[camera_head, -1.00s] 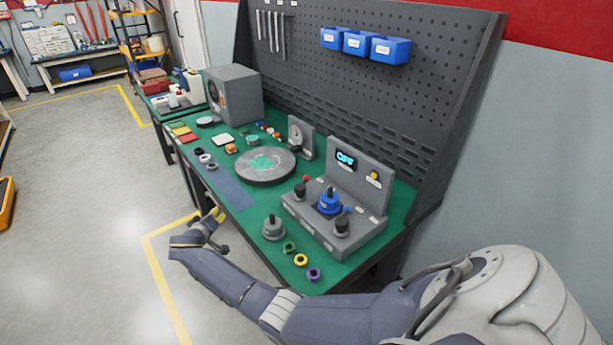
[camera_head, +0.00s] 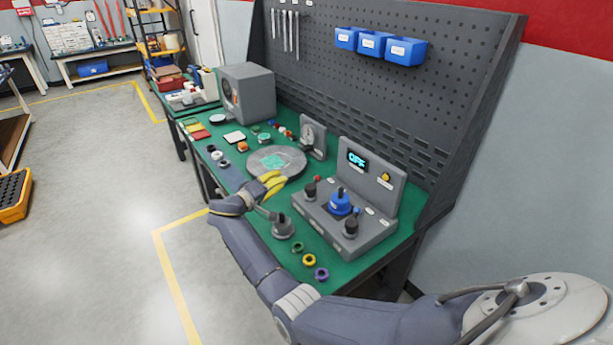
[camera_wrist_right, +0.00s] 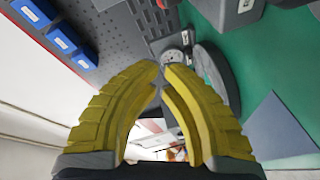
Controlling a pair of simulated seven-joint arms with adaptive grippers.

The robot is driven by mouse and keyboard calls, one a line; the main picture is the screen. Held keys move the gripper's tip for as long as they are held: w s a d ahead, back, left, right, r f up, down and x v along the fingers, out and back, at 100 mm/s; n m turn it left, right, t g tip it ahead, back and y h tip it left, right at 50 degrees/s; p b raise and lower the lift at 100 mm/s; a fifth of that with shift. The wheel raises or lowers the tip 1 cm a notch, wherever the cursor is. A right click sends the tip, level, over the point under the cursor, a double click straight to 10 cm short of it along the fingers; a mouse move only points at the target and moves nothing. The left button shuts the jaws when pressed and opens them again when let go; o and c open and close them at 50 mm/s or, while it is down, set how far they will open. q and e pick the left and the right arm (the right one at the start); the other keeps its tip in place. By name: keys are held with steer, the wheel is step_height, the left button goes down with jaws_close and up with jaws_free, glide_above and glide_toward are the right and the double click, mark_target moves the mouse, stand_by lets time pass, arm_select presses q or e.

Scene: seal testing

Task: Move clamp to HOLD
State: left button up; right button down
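A grey control box (camera_head: 340,232) stands on the green bench in the head view. Its upright panel has a lit display (camera_head: 357,160) that seems to read OFF. On its deck are a blue round part (camera_head: 341,204) and black-knobbed levers, a left one (camera_head: 310,190) and a right one (camera_head: 351,227). I cannot tell which part is the clamp, and the small labels are unreadable. My right gripper (camera_head: 274,182) is left of the box, apart from the levers. In the right wrist view its yellow fingers (camera_wrist_right: 163,68) nearly meet at the tips, with nothing between them. My left gripper is out of view.
A round grey plate (camera_head: 292,158) lies just behind my right gripper. A grey knobbed piece (camera_head: 283,229) and small coloured rings (camera_head: 309,260) sit at the front. A dial block (camera_head: 313,138) and a dark pegboard (camera_head: 440,100) stand behind.

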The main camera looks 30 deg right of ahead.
mark_target(314, 186)
steer(key=shift+w+d+f, duration=0.1)
steer(key=shift+d+f, duration=0.4)
steer(key=shift+d, duration=1.35)
steer(key=shift+w+d+f, duration=0.1)
steer(key=shift+d+f, duration=0.35)
steer(key=shift+d, duration=1.45)
steer(key=shift+w+d+f, duration=0.1)
steer(key=shift+d+f, duration=0.4)
steer(key=shift+d, duration=1.35)
steer(key=shift+d, duration=0.2)
